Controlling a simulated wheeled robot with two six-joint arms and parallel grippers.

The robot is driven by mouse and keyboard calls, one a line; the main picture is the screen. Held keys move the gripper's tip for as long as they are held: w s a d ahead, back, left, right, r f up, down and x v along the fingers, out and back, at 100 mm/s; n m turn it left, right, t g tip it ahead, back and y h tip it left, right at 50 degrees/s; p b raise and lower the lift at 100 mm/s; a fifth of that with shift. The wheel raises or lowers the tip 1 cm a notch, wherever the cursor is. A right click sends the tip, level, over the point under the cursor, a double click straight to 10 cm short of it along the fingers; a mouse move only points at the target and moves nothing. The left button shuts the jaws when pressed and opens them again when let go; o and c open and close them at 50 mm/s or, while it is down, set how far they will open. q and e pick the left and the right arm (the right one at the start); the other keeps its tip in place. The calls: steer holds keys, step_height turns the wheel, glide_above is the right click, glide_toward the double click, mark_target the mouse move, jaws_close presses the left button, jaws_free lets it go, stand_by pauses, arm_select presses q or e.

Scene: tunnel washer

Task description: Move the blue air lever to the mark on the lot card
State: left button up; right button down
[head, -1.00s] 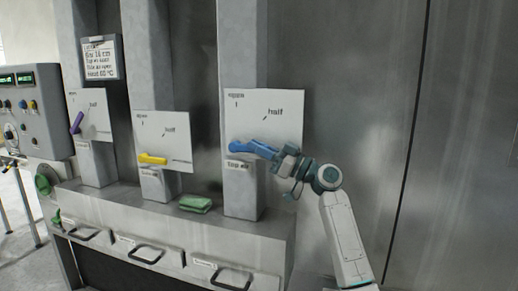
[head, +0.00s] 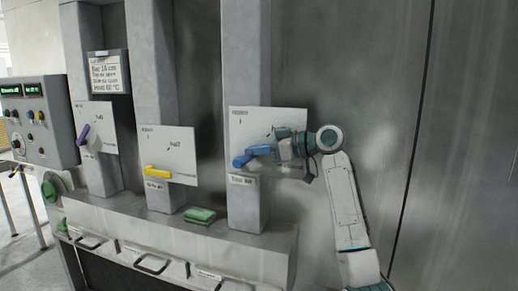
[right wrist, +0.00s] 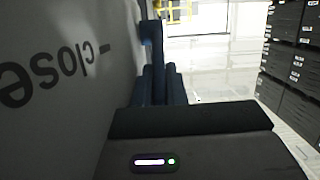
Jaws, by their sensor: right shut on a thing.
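The blue air lever (head: 256,153) is on the right column, over a white plate (head: 246,115) with marks, above a label that seems to read "Top air". It points right and slightly up. My right gripper (head: 277,148) is shut on its outer end and covers part of the plate. In the right wrist view, a blue part of the lever (right wrist: 150,30) shows beyond the dark fingers, beside the printed word "close" (right wrist: 45,75). The lot card (head: 108,72) hangs at the upper left; its small writing is hard to read. My left gripper is not in view.
A yellow lever (head: 158,171) and a purple lever (head: 84,132) are on the columns to the left. A green cloth or pad (head: 199,215) lies on the ledge. A control box (head: 38,118) stands far left. The steel wall on the right is clear.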

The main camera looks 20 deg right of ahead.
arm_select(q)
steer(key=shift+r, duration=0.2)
arm_select(e)
steer(key=shift+r, duration=0.15)
steer(key=c, duration=1.8)
jaws_free()
steer(key=shift+a, duration=0.1)
steer(key=shift+o, duration=0.2)
arm_select(q)
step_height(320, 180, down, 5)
steer(key=b, duration=0.5)
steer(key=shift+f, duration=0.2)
arm_select(e)
steer(key=v, duration=1)
steer(key=shift+s+d+r, duration=0.15)
steer(key=shift+d+r, duration=0.05)
steer(key=shift+d, duration=0.15)
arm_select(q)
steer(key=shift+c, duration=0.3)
